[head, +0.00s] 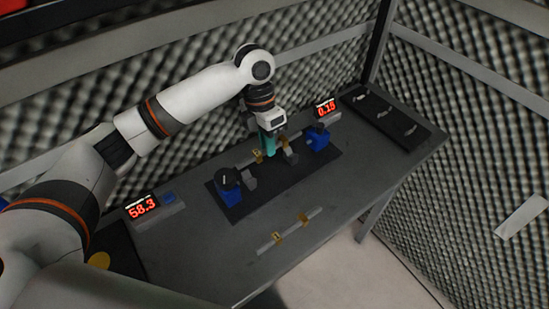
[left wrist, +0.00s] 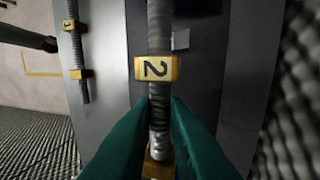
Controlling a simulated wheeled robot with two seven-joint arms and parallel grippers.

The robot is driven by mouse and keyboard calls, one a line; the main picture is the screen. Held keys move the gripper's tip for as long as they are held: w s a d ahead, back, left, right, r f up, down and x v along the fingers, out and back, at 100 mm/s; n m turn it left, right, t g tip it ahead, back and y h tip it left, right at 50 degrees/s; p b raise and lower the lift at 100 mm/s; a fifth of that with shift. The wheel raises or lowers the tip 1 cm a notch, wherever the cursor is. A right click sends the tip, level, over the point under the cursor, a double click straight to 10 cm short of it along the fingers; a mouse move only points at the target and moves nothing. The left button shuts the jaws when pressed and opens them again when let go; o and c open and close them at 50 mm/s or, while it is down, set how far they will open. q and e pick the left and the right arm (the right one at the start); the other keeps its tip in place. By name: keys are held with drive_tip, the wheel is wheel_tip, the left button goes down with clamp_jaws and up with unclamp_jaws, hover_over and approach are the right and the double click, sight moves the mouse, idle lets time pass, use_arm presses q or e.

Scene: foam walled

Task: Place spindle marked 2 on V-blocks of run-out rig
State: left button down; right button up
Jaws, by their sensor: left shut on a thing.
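The spindle marked 2 (left wrist: 155,30) is a grey ribbed rod with yellow collars; the collar with the black 2 (left wrist: 157,68) faces the left wrist camera. My left gripper (head: 270,151) is shut on it, with teal fingers (left wrist: 160,104) on both sides of the rod. In the head view the spindle's yellow collar (head: 257,155) shows beside the fingers. The run-out rig has a dark base plate (head: 272,193), grey V-blocks (head: 249,183) and blue end units. The spindle is over the plate's back side; I cannot tell whether it touches a block. My right gripper is not in view.
The spindle marked 1 (head: 290,232) lies on the table near the front edge. A display reading 58.3 (head: 142,207) stands left, another reading 0.15 (head: 325,108) behind the rig. A dark tray (head: 408,140) with several small parts lies right. Foam walls stand close behind.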

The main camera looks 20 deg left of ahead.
use_arm(q)
drive_tip(key=shift+s+f, duration=0.1)
drive_tip(key=shift+f, duration=0.8)
wheel_tip(320, 180, down, 4)
drive_tip(key=shift+r+p, duration=0.1)
drive_tip(key=shift+p, duration=0.3)
drive_tip(key=shift+f, duration=0.3)
drive_tip(key=c, duration=1.4)
unclamp_jaws()
drive_tip(key=shift+r, duration=0.1)
